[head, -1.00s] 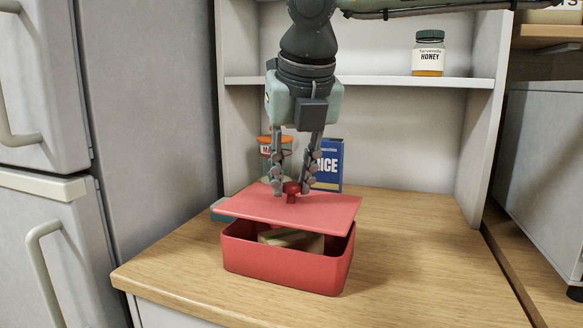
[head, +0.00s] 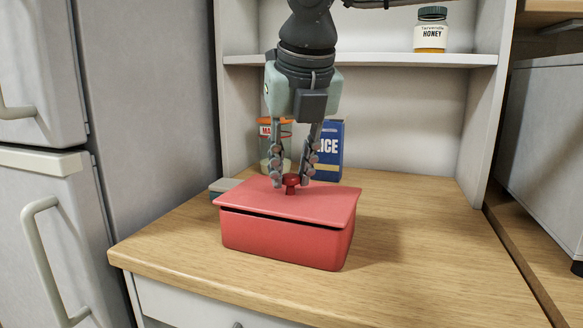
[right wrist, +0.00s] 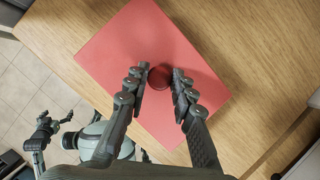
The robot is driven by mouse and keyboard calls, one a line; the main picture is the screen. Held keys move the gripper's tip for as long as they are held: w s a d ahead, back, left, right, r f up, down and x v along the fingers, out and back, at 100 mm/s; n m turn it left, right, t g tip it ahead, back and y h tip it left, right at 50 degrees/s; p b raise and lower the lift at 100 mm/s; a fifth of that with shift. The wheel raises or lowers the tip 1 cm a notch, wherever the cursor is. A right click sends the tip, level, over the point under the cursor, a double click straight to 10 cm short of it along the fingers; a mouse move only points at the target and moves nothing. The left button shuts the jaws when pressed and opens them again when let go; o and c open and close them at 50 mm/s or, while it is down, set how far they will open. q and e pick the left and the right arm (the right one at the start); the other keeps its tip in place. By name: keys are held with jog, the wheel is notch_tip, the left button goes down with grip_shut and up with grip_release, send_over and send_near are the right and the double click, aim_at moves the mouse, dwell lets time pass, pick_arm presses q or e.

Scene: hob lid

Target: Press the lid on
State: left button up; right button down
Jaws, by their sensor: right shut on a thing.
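The flat red lid (head: 325,203) lies over the red box (head: 285,240), close to its rim. A thin dark gap shows along the front, widest near the left, so the lid looks slightly tilted. The box's inside is hidden. My right gripper (head: 291,181) points down over the lid, shut on its dark red knob (head: 291,188). The right wrist view shows the knob (right wrist: 160,77) between the fingertips and the lid (right wrist: 130,45) below. What looks like my left gripper (right wrist: 45,130) is small at the lower left of that view; its jaws are unclear.
Behind the box stand a jar with an orange lid (head: 264,145) and a blue box (head: 329,150). A grey-green item (head: 222,187) lies behind the box's left side. A honey jar (head: 431,30) is on the shelf. The wooden counter (head: 420,240) is clear at right.

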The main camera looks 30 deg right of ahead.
jog(key=b, duration=0.3)
jog(key=shift+f, duration=0.3)
dwell(3.8)
dwell(0.4)
jog(key=c, duration=0.7)
grip_release()
jog(key=shift+r, duration=0.15)
jog(key=shift+r+p, duration=2.05)
jog(key=shift+r, duration=1.35)
grip_shut()
